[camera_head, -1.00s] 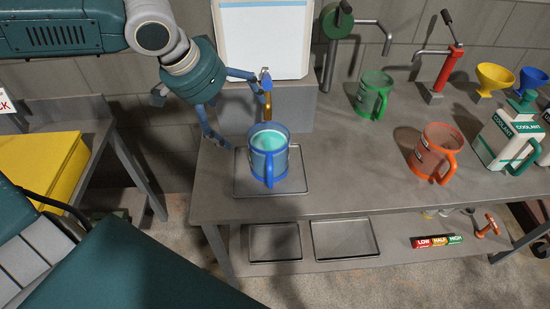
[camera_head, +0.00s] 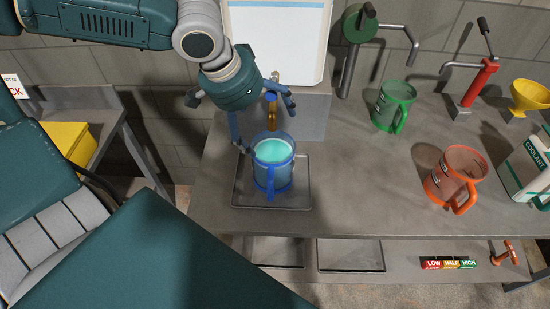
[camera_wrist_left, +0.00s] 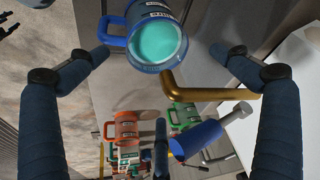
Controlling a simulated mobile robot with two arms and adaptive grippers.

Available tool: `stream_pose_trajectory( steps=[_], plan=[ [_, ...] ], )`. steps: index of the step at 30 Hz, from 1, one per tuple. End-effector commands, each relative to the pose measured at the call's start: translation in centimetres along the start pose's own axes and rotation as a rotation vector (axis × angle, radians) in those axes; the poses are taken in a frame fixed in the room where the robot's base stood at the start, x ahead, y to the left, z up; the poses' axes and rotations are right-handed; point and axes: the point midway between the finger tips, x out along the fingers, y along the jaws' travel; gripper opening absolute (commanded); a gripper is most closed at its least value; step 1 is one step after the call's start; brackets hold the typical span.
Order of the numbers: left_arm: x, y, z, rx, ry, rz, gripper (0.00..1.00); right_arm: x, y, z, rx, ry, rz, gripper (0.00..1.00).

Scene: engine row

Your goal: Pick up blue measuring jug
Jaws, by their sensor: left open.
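The blue measuring jug (camera_head: 272,172) stands upright on a shallow metal tray (camera_head: 243,199) on the workbench, under a brass spout (camera_head: 271,117). It holds turquoise liquid, and its handle faces the front. My left gripper (camera_head: 266,128) is open over the back of the jug, one finger at the jug's left, the other behind to the right. In the left wrist view the jug (camera_wrist_left: 155,62) lies ahead between the two spread finger tips (camera_wrist_left: 160,53), with nothing gripped. Whether a finger touches the jug is unclear. My right gripper is not seen.
The brass spout with a blue tap (camera_wrist_left: 193,138) is close to the left gripper. A green jug (camera_head: 393,107), an orange jug (camera_head: 455,180), a red hand pump (camera_head: 477,85) and a coolant container (camera_head: 527,170) stand to the right. Bench space right of the tray is clear.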

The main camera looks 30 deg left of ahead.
Motion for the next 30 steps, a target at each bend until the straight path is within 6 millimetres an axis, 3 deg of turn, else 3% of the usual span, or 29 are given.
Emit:
stream_pose_trajectory(
  steps=[6,11,19,25,30],
  plan=[
    [4.6,0.1,2.1,0.001,-0.007,0.003,1.00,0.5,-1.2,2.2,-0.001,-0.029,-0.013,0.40],
    [6.2,-0.1,1.9,0.000,-0.004,-0.001,1.00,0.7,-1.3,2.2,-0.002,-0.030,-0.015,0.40],
    [7.8,-0.1,1.8,0.001,-0.003,-0.001,1.00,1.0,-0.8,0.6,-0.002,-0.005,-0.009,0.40],
    [10.5,-0.1,1.9,0.001,-0.005,-0.001,1.00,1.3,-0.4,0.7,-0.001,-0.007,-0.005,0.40],
    [11.6,0.0,1.7,0.002,-0.001,0.000,1.00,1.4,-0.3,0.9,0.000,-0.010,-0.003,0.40]
  ],
)
